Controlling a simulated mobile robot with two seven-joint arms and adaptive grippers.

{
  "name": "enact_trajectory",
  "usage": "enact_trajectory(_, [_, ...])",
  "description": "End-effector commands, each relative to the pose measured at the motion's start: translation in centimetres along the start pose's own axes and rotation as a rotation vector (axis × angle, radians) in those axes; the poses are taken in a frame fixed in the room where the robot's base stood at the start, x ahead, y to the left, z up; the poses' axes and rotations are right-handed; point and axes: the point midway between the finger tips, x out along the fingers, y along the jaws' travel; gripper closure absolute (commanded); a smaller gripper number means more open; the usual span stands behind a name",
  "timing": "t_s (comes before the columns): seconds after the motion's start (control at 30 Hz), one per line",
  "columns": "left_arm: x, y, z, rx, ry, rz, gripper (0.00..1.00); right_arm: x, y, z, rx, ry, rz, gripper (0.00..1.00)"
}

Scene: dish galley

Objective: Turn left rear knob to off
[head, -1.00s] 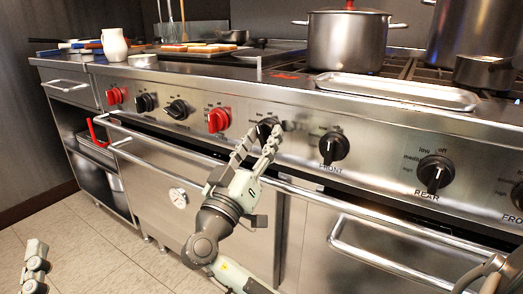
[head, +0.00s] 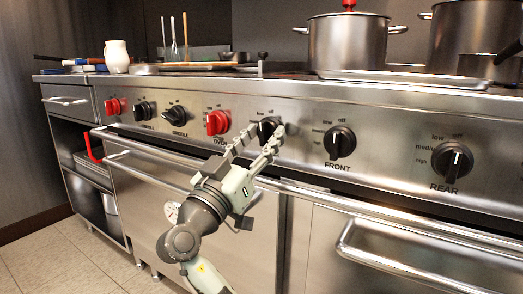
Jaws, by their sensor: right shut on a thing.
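A black knob (head: 267,127) sits on the stove's steel front panel, between a red knob and the knob marked FRONT. My right gripper (head: 264,134) reaches up from below, with its two fingers on either side of this black knob and shut on it. The fingers hide the knob's lower part and any label under it. A "low" mark shows above the knob, but its exact pointer setting is hard to read. My left gripper is out of view.
To the right are the FRONT knob (head: 340,142) and the REAR knob (head: 453,160). A red knob (head: 217,122) is close on the left. Oven door handles (head: 330,199) stick out below the panel. A steel pot (head: 347,42) and a tray (head: 400,78) stand on the stovetop.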

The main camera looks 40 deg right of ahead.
Motion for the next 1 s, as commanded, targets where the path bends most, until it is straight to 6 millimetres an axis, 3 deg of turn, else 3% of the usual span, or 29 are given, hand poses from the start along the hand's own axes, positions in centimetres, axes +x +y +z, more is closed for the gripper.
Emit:
enact_trajectory(0.63, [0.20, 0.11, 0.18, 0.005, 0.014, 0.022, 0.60, 0.09, 0.04, -0.08, 0.026, 0.001, 0.013, 0.86])
enact_trajectory(0.67, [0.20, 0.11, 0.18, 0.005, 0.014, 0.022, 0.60, 0.09, 0.04, -0.08, 0.026, 0.001, 0.013, 0.56])
enact_trajectory(0.7, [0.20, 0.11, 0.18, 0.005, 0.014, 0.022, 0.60, 0.09, 0.04, -0.08, 0.026, 0.001, 0.013, 0.51])
enact_trajectory(0.83, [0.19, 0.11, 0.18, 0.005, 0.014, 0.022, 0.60, 0.07, 0.02, -0.07, 0.026, 0.001, 0.012, 0.35])
enact_trajectory(1.0, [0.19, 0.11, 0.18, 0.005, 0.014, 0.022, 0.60, 0.04, 0.00, -0.04, 0.025, 0.000, 0.011, 0.35])
